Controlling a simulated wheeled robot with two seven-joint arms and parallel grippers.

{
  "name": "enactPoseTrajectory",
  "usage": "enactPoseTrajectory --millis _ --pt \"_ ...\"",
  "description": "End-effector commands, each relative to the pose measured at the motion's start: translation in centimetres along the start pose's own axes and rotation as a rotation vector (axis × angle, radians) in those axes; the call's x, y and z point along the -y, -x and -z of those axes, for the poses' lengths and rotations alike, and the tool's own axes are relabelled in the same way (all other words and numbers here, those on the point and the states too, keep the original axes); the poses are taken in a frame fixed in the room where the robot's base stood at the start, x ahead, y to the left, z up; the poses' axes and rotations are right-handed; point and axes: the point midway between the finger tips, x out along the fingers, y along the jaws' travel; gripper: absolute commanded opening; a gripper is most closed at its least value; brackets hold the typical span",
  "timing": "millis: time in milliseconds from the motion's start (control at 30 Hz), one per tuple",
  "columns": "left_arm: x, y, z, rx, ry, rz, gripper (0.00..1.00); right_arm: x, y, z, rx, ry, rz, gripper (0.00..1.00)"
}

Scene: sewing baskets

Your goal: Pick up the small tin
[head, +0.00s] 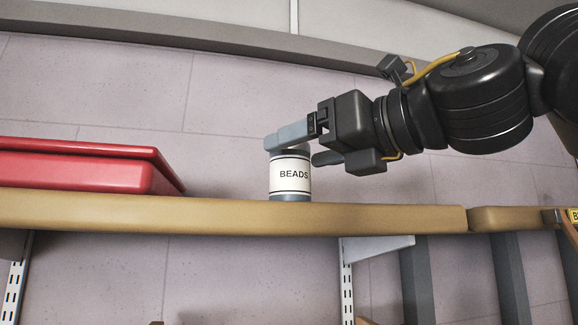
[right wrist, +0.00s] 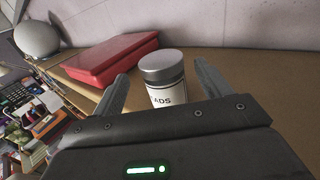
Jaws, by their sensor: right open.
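The small tin (head: 290,178) is a short cylinder with a grey lid and a white label reading "BEADS". It stands upright on a wooden shelf (head: 230,214). In the right wrist view the tin (right wrist: 163,80) is between the two spread fingers, nearer the right one. My right gripper (head: 293,146) reaches in from the right at the height of the tin's upper part, its fingers open around it. In the head view one finger hides part of the lid. Whether a finger touches the tin I cannot tell. My left gripper is not in view.
A red box (head: 75,172) lies on the shelf left of the tin; it also shows in the right wrist view (right wrist: 110,58). The wall is close behind. Past the shelf's edge, many mixed items (right wrist: 35,110) lie at the left. The shelf right of the tin looks clear.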

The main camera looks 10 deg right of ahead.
Motion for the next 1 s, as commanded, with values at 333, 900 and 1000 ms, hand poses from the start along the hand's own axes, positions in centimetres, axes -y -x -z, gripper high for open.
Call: enactPoseTrajectory --millis 333,900,1000 --pt "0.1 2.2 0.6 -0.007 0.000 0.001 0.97 0.4 -2.6 -0.7 -0.002 -0.001 0.002 0.77" --pt "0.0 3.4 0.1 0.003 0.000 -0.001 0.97 0.5 -5.7 -0.2 0.002 -0.001 0.001 0.69" --pt "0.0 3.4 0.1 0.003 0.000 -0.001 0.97 0.5 -5.7 -0.2 0.002 -0.001 0.001 0.56"
